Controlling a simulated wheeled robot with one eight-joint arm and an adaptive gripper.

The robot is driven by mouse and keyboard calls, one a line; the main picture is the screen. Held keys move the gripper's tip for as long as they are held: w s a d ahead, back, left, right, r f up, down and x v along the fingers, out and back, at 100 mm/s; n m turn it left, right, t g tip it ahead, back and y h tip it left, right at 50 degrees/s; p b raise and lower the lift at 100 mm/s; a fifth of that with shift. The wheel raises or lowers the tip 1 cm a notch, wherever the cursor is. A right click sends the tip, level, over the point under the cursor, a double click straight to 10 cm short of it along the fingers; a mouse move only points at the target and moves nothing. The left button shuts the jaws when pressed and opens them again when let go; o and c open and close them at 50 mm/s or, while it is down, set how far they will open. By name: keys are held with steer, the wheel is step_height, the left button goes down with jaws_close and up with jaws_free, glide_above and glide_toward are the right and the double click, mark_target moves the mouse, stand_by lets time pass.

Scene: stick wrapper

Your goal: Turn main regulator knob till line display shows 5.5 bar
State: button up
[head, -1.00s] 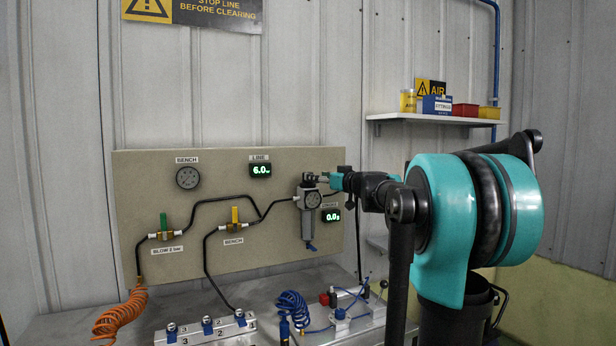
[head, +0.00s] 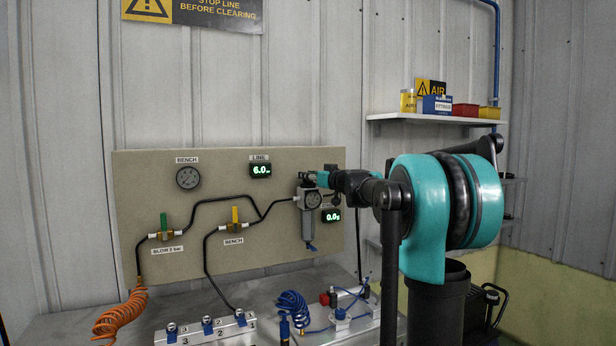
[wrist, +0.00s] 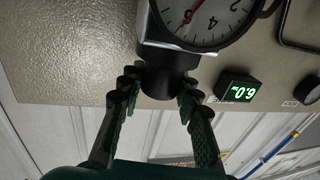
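The main regulator (head: 308,218) is a grey unit with a round gauge, mounted on the beige panel. Its dark knob (wrist: 163,82) sits on top and shows in the wrist view, which is upside down. My gripper (wrist: 160,88) has one finger on each side of the knob, with the fingertips close to it. The fingers look apart; I cannot make out firm contact. In the head view my gripper (head: 312,178) is small and partly hides the knob. The line display (head: 261,170) reads 6.0 in green. It also shows, inverted, in the wrist view (wrist: 237,91).
A second display (head: 331,216) beside the regulator reads 0.0. A bench gauge (head: 188,178), a green-handled valve (head: 163,226) and a yellow-handled valve (head: 235,220) are further left. A bench with coiled hoses lies below, and a shelf (head: 430,119) is at the right.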

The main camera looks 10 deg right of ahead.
steer(key=c, duration=0.6)
steer(key=shift+o, duration=0.2)
steer(key=shift+n+g+y, duration=0.3)
steer(key=shift+y, duration=0.1)
steer(key=shift+w+d+n+g+y, duration=0.1)
steer(key=shift+n+g+y, duration=0.65)
steer(key=shift+y, duration=0.25)
steer(key=shift+n+g+y, duration=2.1)
steer(key=shift+n+g, duration=0.15)
steer(key=shift+g, duration=0.4)
steer(key=o, duration=1.2)
